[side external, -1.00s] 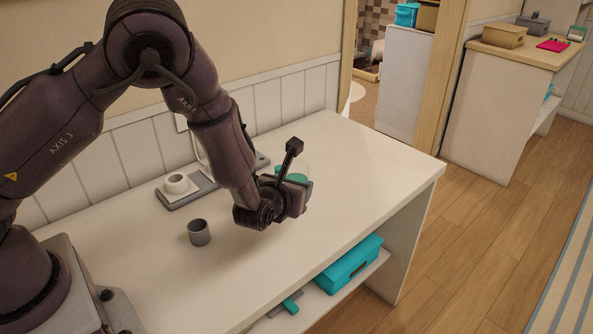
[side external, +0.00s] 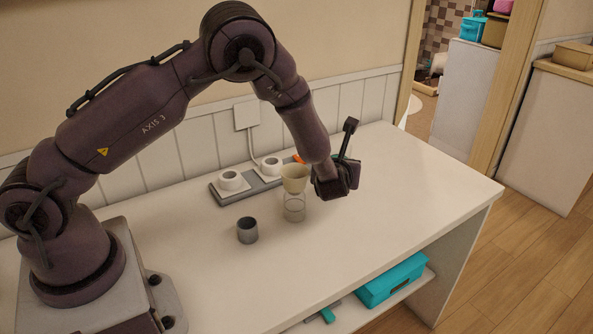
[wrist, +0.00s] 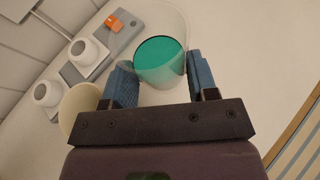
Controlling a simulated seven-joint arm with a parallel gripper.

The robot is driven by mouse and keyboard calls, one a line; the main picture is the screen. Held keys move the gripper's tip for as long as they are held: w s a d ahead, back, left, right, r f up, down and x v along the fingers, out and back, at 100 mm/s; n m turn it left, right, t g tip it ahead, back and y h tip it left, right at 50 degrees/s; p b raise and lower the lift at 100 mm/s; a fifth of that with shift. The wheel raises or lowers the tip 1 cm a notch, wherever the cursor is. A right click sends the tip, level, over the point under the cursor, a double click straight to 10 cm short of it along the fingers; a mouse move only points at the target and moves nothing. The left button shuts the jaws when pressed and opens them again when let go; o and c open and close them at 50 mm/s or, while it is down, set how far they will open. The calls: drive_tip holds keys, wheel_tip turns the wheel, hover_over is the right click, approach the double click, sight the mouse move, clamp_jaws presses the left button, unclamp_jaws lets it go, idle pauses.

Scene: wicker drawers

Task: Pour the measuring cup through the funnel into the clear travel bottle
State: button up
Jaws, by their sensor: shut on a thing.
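My gripper (side external: 337,180) is shut on the measuring cup (wrist: 160,60), a clear cup with teal contents, seen between the blue finger pads in the wrist view. In the side view the gripper hides the cup, and I cannot tell its exact tilt. The beige funnel (side external: 295,177) stands upright in the top of the clear travel bottle (side external: 294,209), just left of my gripper. In the wrist view the funnel (wrist: 78,108) shows left of the left finger, partly covered by the gripper. The bottle's lower part looks empty.
A dark grey cup (side external: 247,231) stands left of the bottle. Behind is a grey power strip (side external: 218,192) with white round plugs and an orange switch, near the wall. The white table (side external: 420,180) is clear to the right. A teal box (side external: 392,280) sits on the shelf below.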

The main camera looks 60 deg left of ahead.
drive_tip(key=w+a+r+n+g+y, duration=0.1)
drive_tip(key=a+r+n+g+y, duration=0.2)
drive_tip(key=a+n+g, duration=0.25)
drive_tip(key=s+n+g, duration=0.1)
drive_tip(key=n+g, duration=0.1)
drive_tip(key=g, duration=0.1)
drive_tip(key=s+n+g, duration=0.2)
drive_tip(key=n+g, duration=0.1)
drive_tip(key=s+r+n+g, duration=0.1)
drive_tip(key=s+n+g, duration=0.1)
drive_tip(key=n+g, duration=0.1)
drive_tip(key=shift+d+g+h, duration=0.1)
drive_tip(key=shift+g+h, duration=0.25)
drive_tip(key=shift+h, duration=0.05)
drive_tip(key=shift+w+r+n, duration=0.1)
drive_tip(key=shift+n, duration=0.15)
drive_tip(key=shift+w+a+f+n+t+y, duration=0.15)
drive_tip(key=shift+w+n+t+y, duration=0.15)
drive_tip(key=shift+n, duration=0.45)
drive_tip(key=shift+w+a+f+n+t+y, duration=0.1)
drive_tip(key=shift+w+a+n+t+y, duration=0.1)
drive_tip(key=shift+n+t+y, duration=0.35)
drive_tip(key=shift+w+a+f+n+t+y, duration=0.15)
drive_tip(key=shift+w+n+y, duration=0.1)
drive_tip(key=shift+n, duration=0.65)
